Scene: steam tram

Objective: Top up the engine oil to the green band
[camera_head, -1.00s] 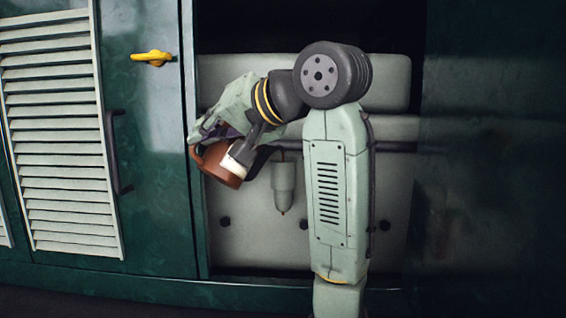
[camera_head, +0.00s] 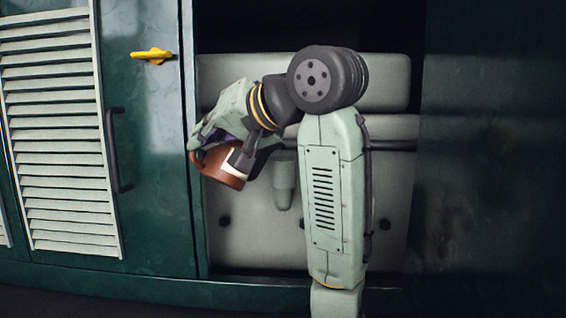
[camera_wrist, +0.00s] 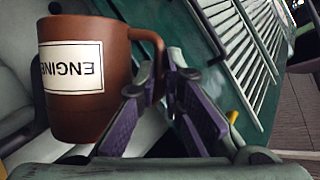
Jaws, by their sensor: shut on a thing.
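A brown jug (camera_head: 225,170) with a white label hangs from my gripper (camera_head: 236,150) in front of the open engine bay, near its left edge. It leans in the head view. In the wrist view the jug (camera_wrist: 85,118) is large at left, its label reading "ENGINE" upside down. My gripper (camera_wrist: 165,88) is shut on the jug's handle, between purple finger pads. The jug's mouth and any oil inside are hidden. No oil gauge or green band can be made out.
A grey cylindrical part (camera_head: 284,180) hangs in the bay, right of the jug. Grey casing (camera_head: 250,235) fills the bay behind. At left is a green door (camera_head: 155,200) with a dark handle (camera_head: 117,150), a yellow latch (camera_head: 152,55) and a louvred panel (camera_head: 60,140).

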